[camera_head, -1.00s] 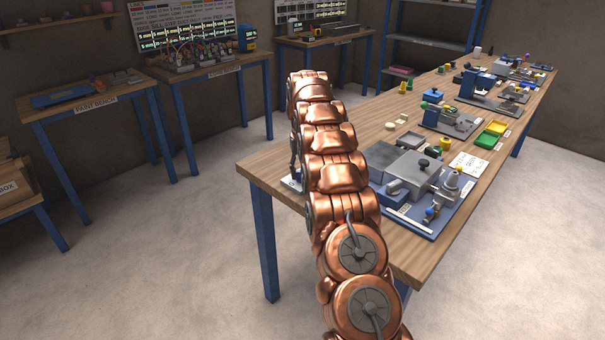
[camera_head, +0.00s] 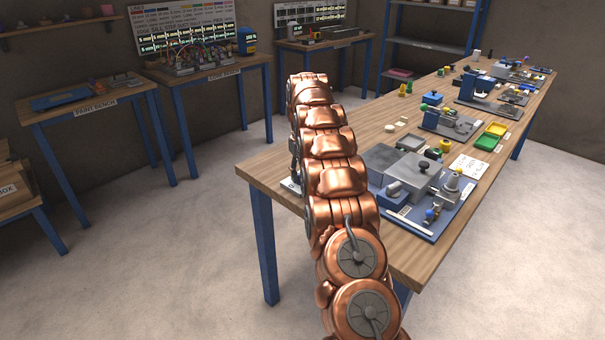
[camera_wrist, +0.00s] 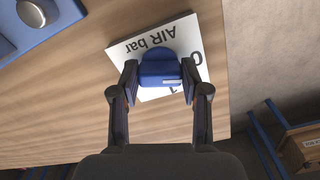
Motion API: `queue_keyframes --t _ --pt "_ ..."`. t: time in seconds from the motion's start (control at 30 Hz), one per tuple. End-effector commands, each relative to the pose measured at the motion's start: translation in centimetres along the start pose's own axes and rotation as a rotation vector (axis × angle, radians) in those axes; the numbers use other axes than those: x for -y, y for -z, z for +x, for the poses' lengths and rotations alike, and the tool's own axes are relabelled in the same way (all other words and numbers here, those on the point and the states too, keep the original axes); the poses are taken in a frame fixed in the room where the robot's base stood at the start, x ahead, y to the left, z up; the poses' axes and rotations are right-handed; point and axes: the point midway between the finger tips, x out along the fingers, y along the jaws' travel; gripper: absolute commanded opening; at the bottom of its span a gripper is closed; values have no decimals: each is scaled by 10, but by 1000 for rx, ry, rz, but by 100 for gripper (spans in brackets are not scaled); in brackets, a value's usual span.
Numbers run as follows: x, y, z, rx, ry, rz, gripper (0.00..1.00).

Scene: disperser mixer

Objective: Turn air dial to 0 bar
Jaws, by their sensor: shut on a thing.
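The air dial is a blue knob (camera_wrist: 160,68) on a white plate (camera_wrist: 195,32) marked "AIR bar", seen upside down in the wrist view. The numerals 0 and 1 show in part at the plate's right side; the rest of the scale is hidden. A small pale mark shows on the knob's lower right. My gripper (camera_wrist: 159,82) is shut on the blue knob, one finger on each side of it.
The plate lies near the corner of a wooden table (camera_head: 262,172). A blue-based machine (camera_head: 415,222) with a grey block stands to the right of my arm. Several other small devices line the table behind it. Open floor lies left of the table.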

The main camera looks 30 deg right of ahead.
Motion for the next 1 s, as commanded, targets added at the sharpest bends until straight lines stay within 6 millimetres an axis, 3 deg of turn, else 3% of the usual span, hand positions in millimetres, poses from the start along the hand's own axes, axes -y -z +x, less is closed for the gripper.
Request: queue_keyframes --t 0.07,0.1,0.3,0.73,1.0 --pt "1 0 0 0 1 -3 11" --pt "1 0 0 0 1 -3 49" --pt "1 0 0 0 0 -1 70" --pt "0 0 0 0 0 27 71" --pt "0 0 -1 1 0 215 71"
